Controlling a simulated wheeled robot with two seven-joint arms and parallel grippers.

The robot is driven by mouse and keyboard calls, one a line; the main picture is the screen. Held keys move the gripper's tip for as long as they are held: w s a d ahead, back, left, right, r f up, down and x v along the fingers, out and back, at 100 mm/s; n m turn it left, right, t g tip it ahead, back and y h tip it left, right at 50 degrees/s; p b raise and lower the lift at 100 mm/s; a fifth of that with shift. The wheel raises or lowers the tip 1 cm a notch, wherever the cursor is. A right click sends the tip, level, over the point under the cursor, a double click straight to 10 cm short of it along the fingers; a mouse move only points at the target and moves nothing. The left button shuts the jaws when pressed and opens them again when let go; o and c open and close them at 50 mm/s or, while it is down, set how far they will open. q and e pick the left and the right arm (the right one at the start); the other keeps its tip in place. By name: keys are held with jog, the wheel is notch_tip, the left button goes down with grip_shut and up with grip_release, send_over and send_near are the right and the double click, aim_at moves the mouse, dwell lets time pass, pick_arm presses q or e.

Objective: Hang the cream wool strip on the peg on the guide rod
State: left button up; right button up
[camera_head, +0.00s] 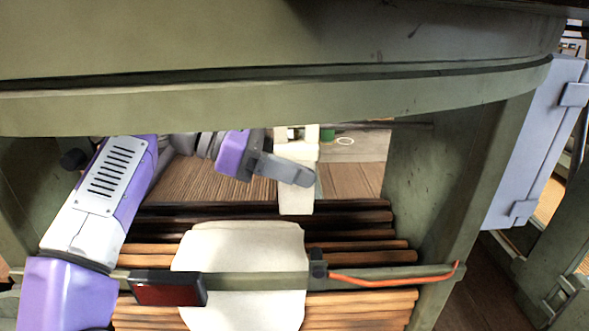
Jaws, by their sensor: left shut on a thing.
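My left gripper (293,170) is shut on a cream strip (296,200), which hangs down from it, upright, above the wooden slats. The gripper's grey finger crosses the front of the strip. A thin dark rod (395,125) runs across the back, right of the strip's top. A small green piece (327,134) shows beside the strip's top; I cannot tell whether it is the peg. Whether the strip touches the rod is also unclear. My right gripper is not in view.
A green beam (270,108) crosses above the opening. A nearer bar (260,281) carries a dark red block (167,289), a black clamp (318,265) and an orange hooked rod (390,281). A broad cream panel (240,245) sits behind this bar, over slats (350,218).

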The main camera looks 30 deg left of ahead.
pick_arm(q)
jog(key=shift+w+a+f+b, duration=0.1)
jog(key=shift+w+f+b, duration=0.1)
jog(key=shift+f+b, duration=0.15)
jog(key=shift+s+d+f, duration=0.15)
jog(key=shift+s+d, duration=0.15)
jog(key=shift+s, duration=0.1)
jog(key=shift+c, duration=0.3)
jog(key=shift+s+d, duration=0.15)
jog(key=shift+s, duration=0.1)
jog(key=shift+c, duration=0.6)
jog(key=shift+s+d+r+b, duration=0.1)
jog(key=shift+s+d+b, duration=0.1)
jog(key=shift+s+d, duration=0.3)
jog(key=shift+s+d+r+b, duration=0.1)
jog(key=shift+s+d+b, duration=0.15)
jog(key=shift+s, duration=0.45)
jog(key=shift+s+d+b, duration=0.2)
jog(key=shift+s+d, duration=0.15)
jog(key=shift+s, duration=0.25)
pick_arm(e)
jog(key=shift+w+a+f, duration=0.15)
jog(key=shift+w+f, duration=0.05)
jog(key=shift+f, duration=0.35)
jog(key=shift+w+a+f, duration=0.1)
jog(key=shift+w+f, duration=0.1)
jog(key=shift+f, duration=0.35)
